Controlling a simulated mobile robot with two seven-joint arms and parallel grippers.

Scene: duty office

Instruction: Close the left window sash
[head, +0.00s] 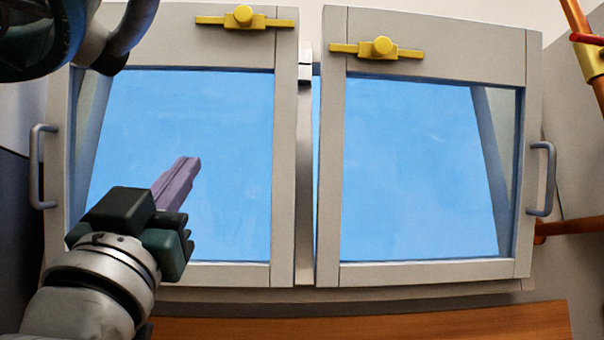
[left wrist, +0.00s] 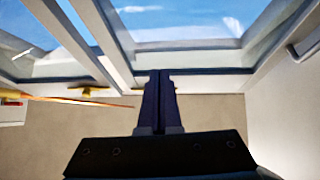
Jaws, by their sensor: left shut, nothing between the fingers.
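The left window sash (head: 285,150) has a pale grey frame around a blue pane, with a grey bar handle (head: 37,166) on its left edge and a yellow latch (head: 244,18) on its top rail. A narrow gap separates it from the right sash. How far it stands open is hard to tell. My left gripper (head: 188,162) is shut and empty, its fingers overlapping the lower part of the left pane in the head view. In the left wrist view its closed fingers (left wrist: 160,76) point at a sash's rail; contact cannot be told. My right gripper is not in view.
The right sash (head: 330,180) has its own yellow latch (head: 380,48) and grey handle (head: 542,178). A brown wooden surface (head: 360,325) runs below the window. An orange-brown pole with a yellow collar (head: 588,60) stands at the upper right.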

